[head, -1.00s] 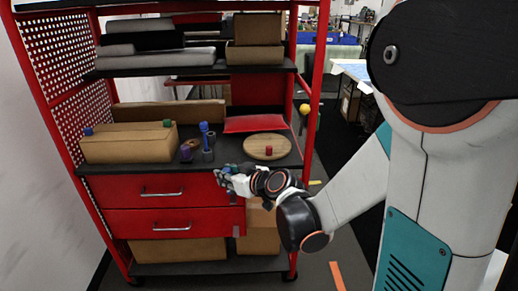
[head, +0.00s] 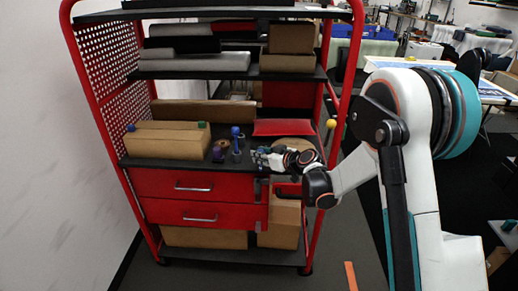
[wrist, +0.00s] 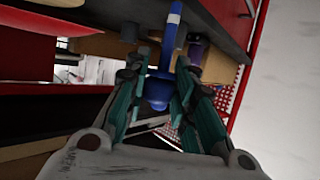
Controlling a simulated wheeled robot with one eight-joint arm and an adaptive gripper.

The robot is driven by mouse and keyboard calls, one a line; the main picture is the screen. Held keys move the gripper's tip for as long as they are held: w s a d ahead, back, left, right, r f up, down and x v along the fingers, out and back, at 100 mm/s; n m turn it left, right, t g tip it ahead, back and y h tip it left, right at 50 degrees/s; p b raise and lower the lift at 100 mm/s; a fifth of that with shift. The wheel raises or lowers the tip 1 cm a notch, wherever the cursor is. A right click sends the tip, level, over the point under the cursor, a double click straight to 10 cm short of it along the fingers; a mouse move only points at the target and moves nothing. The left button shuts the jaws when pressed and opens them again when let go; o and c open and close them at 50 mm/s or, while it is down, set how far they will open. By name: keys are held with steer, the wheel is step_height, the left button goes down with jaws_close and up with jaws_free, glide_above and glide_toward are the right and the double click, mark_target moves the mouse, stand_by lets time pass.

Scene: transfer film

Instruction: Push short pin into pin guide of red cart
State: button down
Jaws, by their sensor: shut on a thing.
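My gripper (head: 262,157) is at the front edge of the red cart's (head: 330,120) middle shelf, above the right end of the drawers. In the wrist view my gripper (wrist: 158,92) is shut on a blue pin (wrist: 168,45). The pin has a pale band and a wide blue collar between the fingers. In the head view the held pin is not clear. Grey pieces (head: 264,190) below my gripper, at the right end of the drawers, may be the pin guide; I cannot tell. Another blue piece (head: 236,131) stands upright in a grey holder on the shelf.
The middle shelf holds a cardboard box (head: 168,145), a purple roll (head: 220,150), a red packet (head: 283,128) and a round wooden board (head: 294,142). Two red drawers (head: 165,183) lie below. The floor before the cart is mostly clear.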

steer(key=shift+w+a+f, duration=0.15)
steer(key=shift+w+a, duration=0.1)
steer(key=shift+a, duration=0.4)
steer(key=shift+f+b, duration=2.25)
steer(key=shift+f, duration=0.35)
steer(key=shift+f+b, duration=0.35)
steer(key=shift+b, duration=0.1)
steer(key=c, duration=1.3)
jaws_free()
steer(key=v, duration=1.2)
steer(key=shift+d, duration=0.1)
